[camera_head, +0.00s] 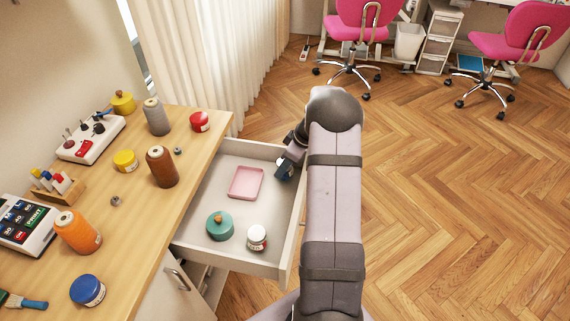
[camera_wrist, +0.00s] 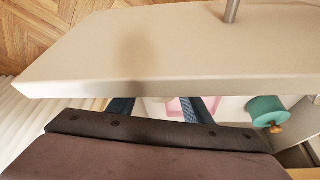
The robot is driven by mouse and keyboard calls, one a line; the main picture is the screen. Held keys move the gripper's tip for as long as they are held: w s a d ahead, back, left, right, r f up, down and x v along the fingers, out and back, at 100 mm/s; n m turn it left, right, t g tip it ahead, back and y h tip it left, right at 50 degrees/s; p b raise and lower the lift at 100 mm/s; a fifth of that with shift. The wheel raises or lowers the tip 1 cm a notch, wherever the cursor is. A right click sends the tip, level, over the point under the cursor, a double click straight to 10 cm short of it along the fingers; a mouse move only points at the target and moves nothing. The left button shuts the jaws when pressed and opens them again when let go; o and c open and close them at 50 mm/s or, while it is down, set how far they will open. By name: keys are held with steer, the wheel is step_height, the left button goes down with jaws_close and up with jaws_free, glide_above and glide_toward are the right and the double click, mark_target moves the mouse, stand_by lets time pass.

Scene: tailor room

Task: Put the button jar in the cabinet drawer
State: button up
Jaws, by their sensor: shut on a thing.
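The cabinet drawer (camera_head: 282,268) is pulled open, and its front panel (camera_wrist: 150,50) fills much of the wrist view. My gripper (camera_head: 284,169) is inside the drawer's far right corner, behind the front panel. It is shut on a small jar, taken to be the button jar, of which only a pale sliver (camera_head: 280,162) shows; its fingers and the front panel hide the rest. In the wrist view the fingertips (camera_wrist: 165,107) are partly hidden behind the panel. I cannot tell whether the held jar touches the drawer floor.
In the drawer lie a pink tray (camera_head: 246,183), a teal lidded pot (camera_head: 219,226) and a white-lidded jar (camera_head: 257,238). Thread spools (camera_head: 162,167), a red jar (camera_head: 200,121), a yellow jar (camera_head: 125,160) and a blue jar (camera_head: 88,290) stand on the wooden top (camera_head: 140,230).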

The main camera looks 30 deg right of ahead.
steer(key=shift+f, duration=0.2)
steer(key=o, duration=1)
steer(key=shift+c, duration=0.2)
steer(key=shift+r, duration=0.15)
steer(key=shift+r, duration=0.2)
steer(key=v, duration=1.1)
steer(key=shift+s+r, duration=0.15)
steer(key=shift+r, duration=0.15)
steer(key=shift+d, duration=0.15)
